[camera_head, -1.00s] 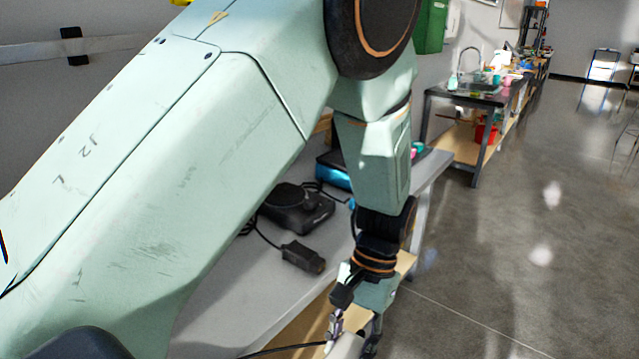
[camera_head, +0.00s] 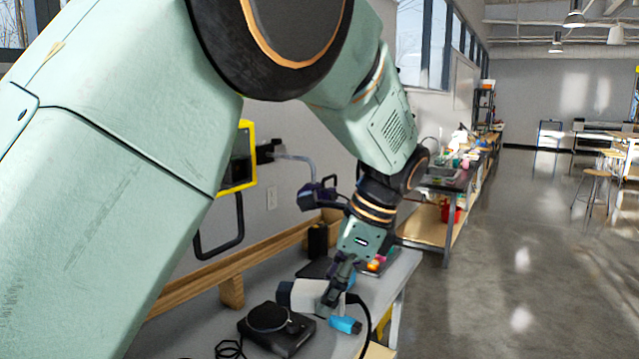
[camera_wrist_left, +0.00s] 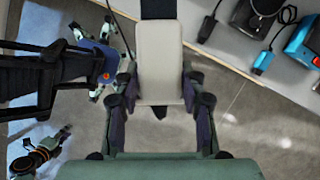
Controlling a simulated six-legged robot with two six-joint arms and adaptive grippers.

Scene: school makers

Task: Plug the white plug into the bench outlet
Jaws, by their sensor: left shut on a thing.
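In the head view my left gripper (camera_head: 322,303) is low over the bench, shut on the white plug (camera_head: 305,295). In the left wrist view the plug (camera_wrist_left: 160,62) is a pale block between both fingers (camera_wrist_left: 158,95), with a dark part at its far end. A black cord (camera_head: 366,318) hangs in a loop beside the gripper. A pale outlet plate (camera_head: 272,197) is on the wall behind the bench. In the wrist view, a black part with an orange ring (camera_wrist_left: 38,155) at lower left may be my right arm; its jaws are not clear.
The grey bench (camera_head: 190,325) holds a black device with a round top (camera_head: 270,320) and a blue-ended connector (camera_head: 345,325). A wooden rail (camera_head: 240,268) runs along its back. A yellow-framed device (camera_head: 240,160) is on the wall. Open floor lies to the right.

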